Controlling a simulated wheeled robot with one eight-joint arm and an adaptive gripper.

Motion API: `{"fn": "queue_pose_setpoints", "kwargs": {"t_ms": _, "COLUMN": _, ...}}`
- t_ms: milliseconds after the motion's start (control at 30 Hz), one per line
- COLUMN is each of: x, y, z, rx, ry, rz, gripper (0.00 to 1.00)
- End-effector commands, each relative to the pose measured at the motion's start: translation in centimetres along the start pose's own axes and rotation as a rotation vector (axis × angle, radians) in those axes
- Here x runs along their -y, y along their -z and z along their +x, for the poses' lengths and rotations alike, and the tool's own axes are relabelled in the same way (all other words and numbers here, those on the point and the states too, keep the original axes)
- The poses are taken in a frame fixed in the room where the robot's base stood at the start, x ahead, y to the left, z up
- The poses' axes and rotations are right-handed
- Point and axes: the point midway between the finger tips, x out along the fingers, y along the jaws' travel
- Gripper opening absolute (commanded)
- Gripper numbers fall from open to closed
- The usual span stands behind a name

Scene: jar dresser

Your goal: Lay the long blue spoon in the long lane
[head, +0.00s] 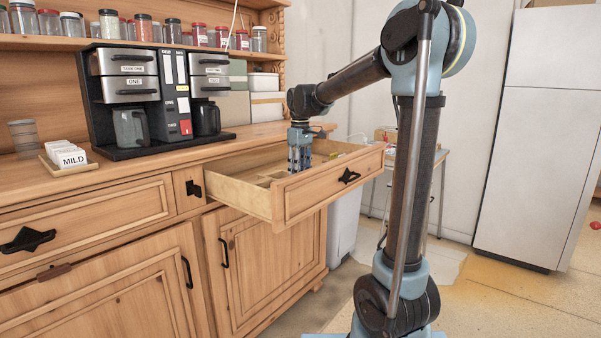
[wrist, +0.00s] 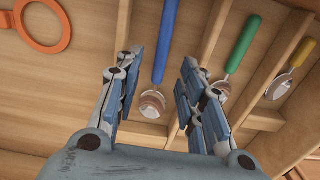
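My gripper (head: 299,168) points down into the open drawer (head: 325,188) in the head view. In the wrist view its two fingers (wrist: 158,90) are spread wide, with clear space between them. The blue spoon (wrist: 166,42) shows between and beyond the fingers, its handle running to the top edge and its metal bowl (wrist: 152,103) nearer me. It lies between two wooden dividers (wrist: 213,30), and neither finger visibly touches it. The far end of its handle is out of view. I cannot tell which compartment is the long lane.
A green-handled spoon (wrist: 243,45) and a yellow-handled spoon (wrist: 303,51) lie in compartments to the right. An orange ring (wrist: 43,47) lies at the upper left. The drawer's walls and front surround the gripper. A coffee machine (head: 178,95) stands on the dresser top (head: 225,139).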

Motion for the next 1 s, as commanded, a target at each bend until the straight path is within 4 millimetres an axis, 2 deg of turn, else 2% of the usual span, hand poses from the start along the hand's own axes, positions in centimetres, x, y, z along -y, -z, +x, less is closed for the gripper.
{"fn": "queue_pose_setpoints", "kwargs": {"t_ms": 200, "x": 0.0, "y": 0.0, "z": -0.1, "rx": 0.0, "ry": 0.0, "rz": 0.0, "gripper": 0.36}}
{"fn": "queue_pose_setpoints", "kwargs": {"t_ms": 333, "x": 0.0, "y": 0.0, "z": -1.1, "rx": 0.0, "ry": 0.0, "rz": 0.0, "gripper": 0.36}}
{"fn": "queue_pose_setpoints", "kwargs": {"t_ms": 800, "x": 0.0, "y": 0.0, "z": -9.1, "rx": 0.0, "ry": 0.001, "rz": 0.0, "gripper": 0.36}}
{"fn": "queue_pose_setpoints", "kwargs": {"t_ms": 1000, "x": 0.0, "y": 0.0, "z": -11.2, "rx": 0.001, "ry": 0.001, "rz": 0.0, "gripper": 0.36}}
